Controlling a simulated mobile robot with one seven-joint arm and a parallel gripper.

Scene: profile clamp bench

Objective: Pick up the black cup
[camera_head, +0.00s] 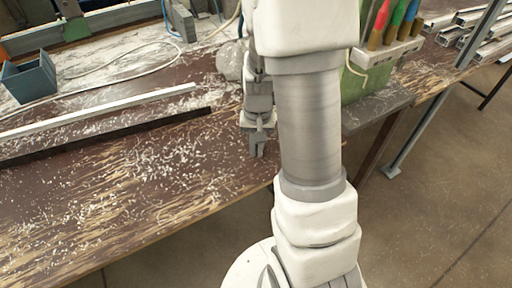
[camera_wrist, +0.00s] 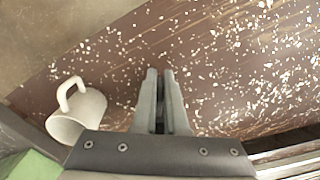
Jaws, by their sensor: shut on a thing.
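No black cup shows in either view. A pale off-white cup (camera_wrist: 85,108) with a handle lies at the left of the wrist view, apart from my gripper. A pale rounded shape (camera_head: 230,64) beside my arm in the head view may be the same cup; I cannot tell. My gripper (camera_head: 258,150) points down at the table near its right edge. In the wrist view its fingers (camera_wrist: 160,74) are close together with a narrow dark gap between them. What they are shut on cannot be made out.
The brown table (camera_head: 150,190) is strewn with pale shavings. A white bar (camera_head: 100,108) and a dark bar (camera_head: 110,136) lie across it at left. A grey-blue bin (camera_head: 30,78) stands far left. A green holder (camera_head: 362,82) with colored-handled tools stands right of my arm.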

